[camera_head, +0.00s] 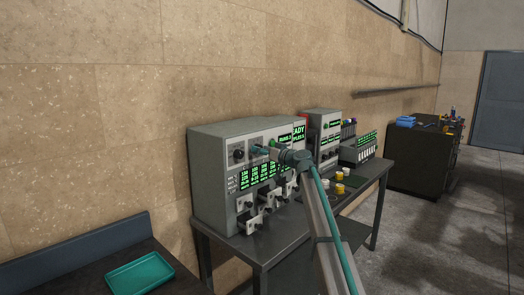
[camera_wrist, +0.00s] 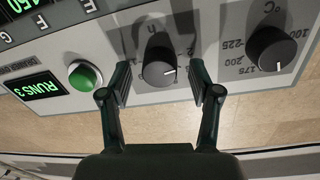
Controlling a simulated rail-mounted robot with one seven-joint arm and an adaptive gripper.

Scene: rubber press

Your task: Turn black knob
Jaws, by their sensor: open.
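Two black knobs with white pointer lines are on the light grey press panel. In the wrist view, one knob (camera_wrist: 159,72) sits between the two fingers of my gripper (camera_wrist: 160,82). The fingers are open on either side of it, with gaps visible. The other black knob (camera_wrist: 272,48), with a °C scale reading 175, 200, 225, is outside the right finger. In the head view, my gripper (camera_head: 259,149) is at the upper front of the press (camera_head: 220,182), just right of a visible black knob (camera_head: 239,154). The knob between my fingers is hidden there.
A green button (camera_wrist: 85,76) and a green "RUNS 3" display (camera_wrist: 36,89) are left of the fingers in the wrist view. Lower handles and specimen fixtures project from the press front. A second grey machine (camera_head: 323,130) stands behind. A teal tray (camera_head: 140,273) lies at the front left.

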